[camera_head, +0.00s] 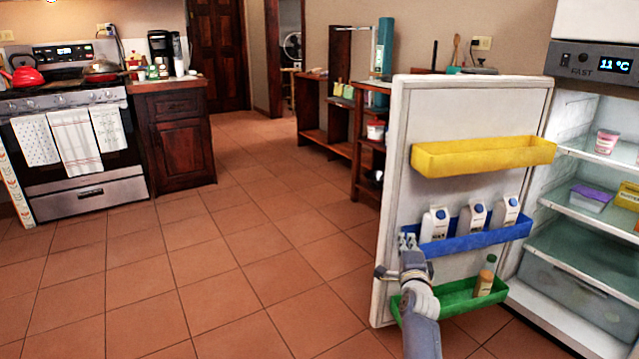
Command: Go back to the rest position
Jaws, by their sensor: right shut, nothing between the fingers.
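My right gripper (407,243) is shut and empty, in front of the open fridge door (470,110) near its left edge. Its fingertips lie close to the left end of the blue door bin (480,240); I cannot tell whether they touch the bin or the door. My right arm comes up from the bottom edge of the picture. My left gripper is not in view.
The fridge (570,265) stands open at the right. The door holds a yellow bin (484,158), several white cartons and a green bin (455,301) with a bottle (485,276). A stove (80,150) and wooden cabinet (180,140) stand left. The tiled floor (230,260) is clear.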

